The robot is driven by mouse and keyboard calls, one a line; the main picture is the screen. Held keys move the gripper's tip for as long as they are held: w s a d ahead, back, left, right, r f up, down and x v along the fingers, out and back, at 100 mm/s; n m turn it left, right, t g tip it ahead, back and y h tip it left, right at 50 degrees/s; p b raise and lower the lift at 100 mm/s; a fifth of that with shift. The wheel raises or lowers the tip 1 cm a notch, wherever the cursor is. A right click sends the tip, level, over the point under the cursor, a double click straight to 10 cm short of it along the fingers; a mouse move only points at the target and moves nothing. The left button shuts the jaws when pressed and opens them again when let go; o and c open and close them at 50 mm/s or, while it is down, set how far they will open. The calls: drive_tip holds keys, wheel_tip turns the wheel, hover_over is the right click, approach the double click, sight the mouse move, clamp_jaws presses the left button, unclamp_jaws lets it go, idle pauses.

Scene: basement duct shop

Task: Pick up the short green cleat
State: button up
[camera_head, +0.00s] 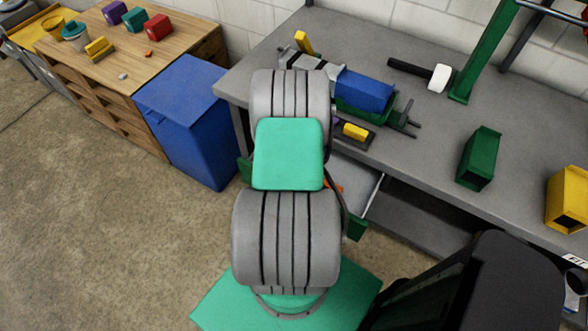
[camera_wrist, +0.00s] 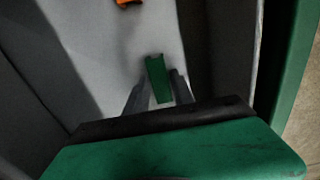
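The short green cleat (camera_wrist: 157,76) shows in the wrist view as a small dark green block on the pale floor of an open drawer (camera_wrist: 110,35). My gripper (camera_wrist: 159,84) reaches down into the drawer, its two dark fingers apart on either side of the cleat. A thin pale gap shows between the cleat and the right finger. Whether the left finger touches the cleat is not clear. In the head view, my arm hides the gripper and the cleat; part of the open drawer (camera_head: 362,186) shows under the bench.
An orange item (camera_wrist: 128,2) lies farther along the drawer. Drawer walls stand close on both sides. The grey bench (camera_head: 425,125) above holds a blue-and-green tool (camera_head: 365,90), a white-headed mallet (camera_head: 441,77), a green block (camera_head: 480,158) and a yellow block (camera_head: 568,198). A blue bin (camera_head: 190,115) stands left.

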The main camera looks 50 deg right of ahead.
clamp_jaws()
idle(0.3)
